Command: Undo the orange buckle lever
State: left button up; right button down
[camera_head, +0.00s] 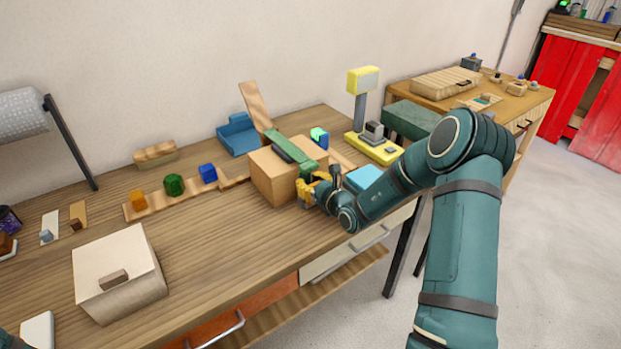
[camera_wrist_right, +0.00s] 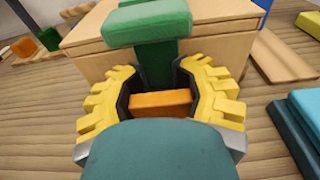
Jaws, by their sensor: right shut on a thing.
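The orange buckle lever (camera_wrist_right: 162,103) shows in the right wrist view, on the front side of a wooden box (camera_head: 274,181). A green strap (camera_head: 293,153) runs over the top of the box, and its end (camera_wrist_right: 148,25) shows above the lever. My right gripper (camera_wrist_right: 163,97) has its yellow fingers on both sides of the lever and is shut on it. In the head view the right gripper (camera_head: 306,188) is at the box's right front side and hides most of the lever. My left gripper is not in view.
A pale box (camera_head: 118,278) stands at the front left. A yellow scale-like device (camera_head: 372,146) and a light blue block (camera_head: 362,178) are to the right. The table middle is clear.

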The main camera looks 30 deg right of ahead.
jog(key=shift+s+f, duration=0.1)
jog(key=shift+f, duration=0.05)
jog(key=shift+c, duration=1.5)
grip_release()
jog(key=s, duration=0.4)
jog(key=s+r, duration=0.1)
jog(key=s, duration=0.3)
jog(key=s+d, duration=0.1)
jog(key=s, duration=0.3)
jog(key=shift+r, duration=0.35)
